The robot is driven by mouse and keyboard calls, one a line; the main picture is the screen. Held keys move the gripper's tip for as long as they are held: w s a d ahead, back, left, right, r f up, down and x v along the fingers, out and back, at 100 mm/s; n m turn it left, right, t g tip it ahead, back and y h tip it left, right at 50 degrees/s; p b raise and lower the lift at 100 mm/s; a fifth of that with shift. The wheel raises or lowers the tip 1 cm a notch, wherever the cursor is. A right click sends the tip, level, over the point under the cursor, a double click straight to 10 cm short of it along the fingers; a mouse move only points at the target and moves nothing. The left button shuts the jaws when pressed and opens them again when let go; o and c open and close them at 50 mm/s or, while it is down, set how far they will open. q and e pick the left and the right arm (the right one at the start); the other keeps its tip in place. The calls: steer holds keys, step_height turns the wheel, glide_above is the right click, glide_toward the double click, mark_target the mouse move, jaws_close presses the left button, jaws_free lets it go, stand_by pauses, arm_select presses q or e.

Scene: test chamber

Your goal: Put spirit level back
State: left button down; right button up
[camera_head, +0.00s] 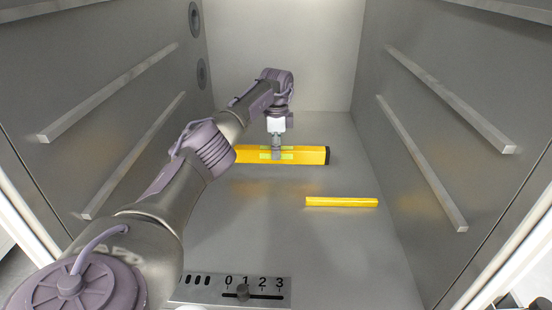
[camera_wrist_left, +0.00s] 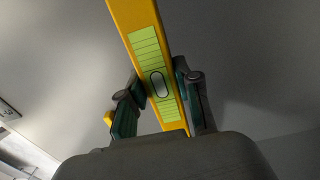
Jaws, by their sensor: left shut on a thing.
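The spirit level is a long yellow bar (camera_head: 313,155) with light green labels and a dark end cap on its right. It lies crosswise toward the back of the chamber in the head view. My left gripper (camera_head: 277,152) reaches down onto its middle and is shut on it. In the left wrist view the spirit level (camera_wrist_left: 138,25) runs between the two dark fingers (camera_wrist_left: 157,88), with its green label and vial showing. I cannot tell whether it touches the floor. My right gripper is not in view.
A smaller yellow bar (camera_head: 341,202) lies on the chamber floor, nearer and to the right. Metal rails (camera_head: 430,165) run along both side walls. A panel with a 0 to 3 scale (camera_head: 250,289) stands at the front. The floor at front right is clear.

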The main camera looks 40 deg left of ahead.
arm_select(q)
steer(key=shift+a+f, duration=0.1)
steer(key=shift+f, duration=0.05)
step_height(320, 180, down, 4)
steer(key=shift+r+p, duration=0.1)
steer(key=shift+p, duration=0.35)
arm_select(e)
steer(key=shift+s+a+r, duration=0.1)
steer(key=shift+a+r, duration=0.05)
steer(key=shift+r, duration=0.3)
arm_select(q)
steer(key=c, duration=0.8)
jaws_free()
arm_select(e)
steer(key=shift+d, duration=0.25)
